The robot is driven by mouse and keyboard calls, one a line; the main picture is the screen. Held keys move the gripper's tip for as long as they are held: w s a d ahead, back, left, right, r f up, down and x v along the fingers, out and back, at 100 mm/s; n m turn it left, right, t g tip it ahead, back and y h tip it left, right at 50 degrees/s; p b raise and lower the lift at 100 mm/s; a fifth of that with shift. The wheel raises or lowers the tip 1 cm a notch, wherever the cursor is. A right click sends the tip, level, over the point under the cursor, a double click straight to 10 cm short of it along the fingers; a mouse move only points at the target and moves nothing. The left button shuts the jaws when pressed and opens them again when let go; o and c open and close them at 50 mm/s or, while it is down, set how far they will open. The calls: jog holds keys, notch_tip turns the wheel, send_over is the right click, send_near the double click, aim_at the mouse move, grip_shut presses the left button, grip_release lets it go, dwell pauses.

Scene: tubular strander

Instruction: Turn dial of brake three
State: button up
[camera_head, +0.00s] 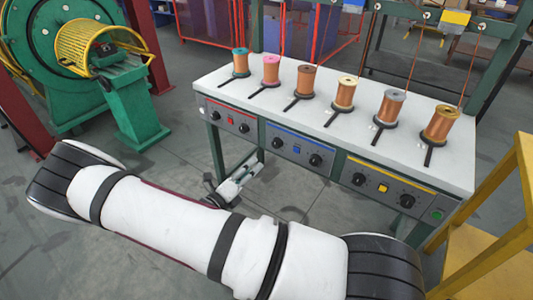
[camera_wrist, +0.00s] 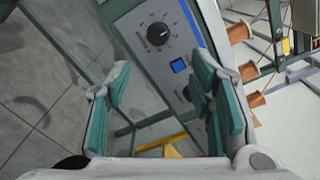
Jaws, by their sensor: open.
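The blue-striped panel (camera_head: 296,150) is the middle of three on the front of the white table. It carries two black dials with a blue button (camera_head: 296,149) between them. The left dial (camera_head: 277,142), third from the left along the table, shows clearly in the wrist view (camera_wrist: 158,33), ahead of my gripper and apart from it. The blue button (camera_wrist: 179,66) lies between the fingers in that view. The other dial (camera_head: 315,159) is partly hidden by the right finger there. My gripper (camera_head: 243,178) is open and empty, below and in front of the panel (camera_wrist: 162,72).
A red-striped panel (camera_head: 231,121) and a yellow-striped panel (camera_head: 385,190) flank the blue one. Several wire spools (camera_head: 344,93) stand on the tabletop. A yellow frame (camera_head: 500,215) stands close on the right. Green machinery (camera_head: 75,45) stands at the left.

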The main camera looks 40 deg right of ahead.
aim_at(275, 145)
jog(key=x, duration=0.6)
jog(key=b+x, duration=0.1)
jog(key=x, duration=0.6)
jog(key=shift+w+d+f, duration=0.1)
jog(key=shift+w+d, duration=0.1)
jog(key=shift+w, duration=0.1)
jog(key=shift+c, duration=0.6)
jog(key=c, duration=1)
